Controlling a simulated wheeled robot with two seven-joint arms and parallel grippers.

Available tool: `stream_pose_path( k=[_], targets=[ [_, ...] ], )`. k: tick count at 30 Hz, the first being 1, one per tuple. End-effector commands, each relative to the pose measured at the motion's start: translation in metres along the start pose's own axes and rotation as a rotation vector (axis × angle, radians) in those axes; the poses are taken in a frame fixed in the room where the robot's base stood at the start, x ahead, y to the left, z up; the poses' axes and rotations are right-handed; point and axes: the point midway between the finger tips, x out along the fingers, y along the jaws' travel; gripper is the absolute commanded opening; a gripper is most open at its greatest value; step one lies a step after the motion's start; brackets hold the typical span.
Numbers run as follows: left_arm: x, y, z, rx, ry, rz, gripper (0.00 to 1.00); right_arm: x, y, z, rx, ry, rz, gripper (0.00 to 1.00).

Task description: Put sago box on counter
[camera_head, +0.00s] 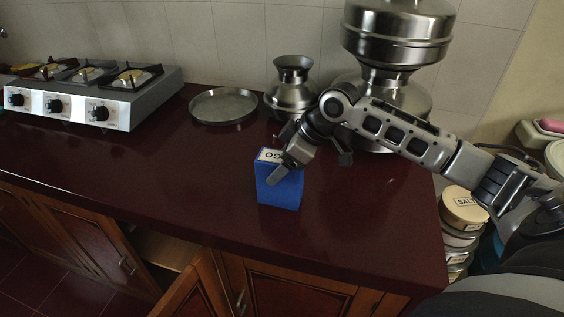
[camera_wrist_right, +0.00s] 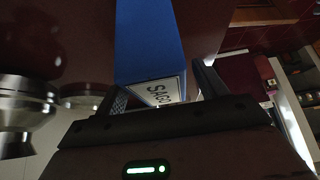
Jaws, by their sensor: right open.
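The blue sago box (camera_head: 279,190), with a white label on top, stands upright on the dark red counter (camera_head: 150,165) near its front edge. My right gripper (camera_head: 281,166) is at the top of the box, with its fingers around the upper end. In the right wrist view the blue box (camera_wrist_right: 147,40) with its "SAGO" label runs between the two open fingers of the gripper (camera_wrist_right: 160,92). Whether a finger touches the box I cannot tell. My left gripper is not in view.
A gas stove (camera_head: 92,95) stands at the left, a steel plate (camera_head: 223,106) and a steel pot (camera_head: 291,88) behind the box. A large steel vessel (camera_head: 398,45) stands at the back right. A cabinet door (camera_head: 193,292) is open below. The counter left of the box is clear.

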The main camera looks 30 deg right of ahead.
Motion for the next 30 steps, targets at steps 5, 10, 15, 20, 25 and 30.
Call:
stream_pose_path(
  k=[5,10,15,20,25,30],
  targets=[
    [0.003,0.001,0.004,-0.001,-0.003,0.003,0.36,-0.028,0.002,0.002,-0.002,-0.002,0.007,0.72],
    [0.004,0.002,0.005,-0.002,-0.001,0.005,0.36,-0.066,0.002,0.002,-0.002,-0.003,0.007,0.72],
    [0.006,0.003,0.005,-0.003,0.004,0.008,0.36,-0.097,0.001,0.002,-0.002,-0.004,0.005,0.72],
    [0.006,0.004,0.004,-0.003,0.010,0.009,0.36,-0.114,0.001,0.001,0.000,-0.002,0.004,0.72],
    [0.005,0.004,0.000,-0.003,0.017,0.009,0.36,-0.118,0.000,0.000,0.000,-0.001,0.000,0.72],
    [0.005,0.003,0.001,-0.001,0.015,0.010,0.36,-0.118,0.000,0.000,0.000,0.000,0.001,0.72]
  ],
)
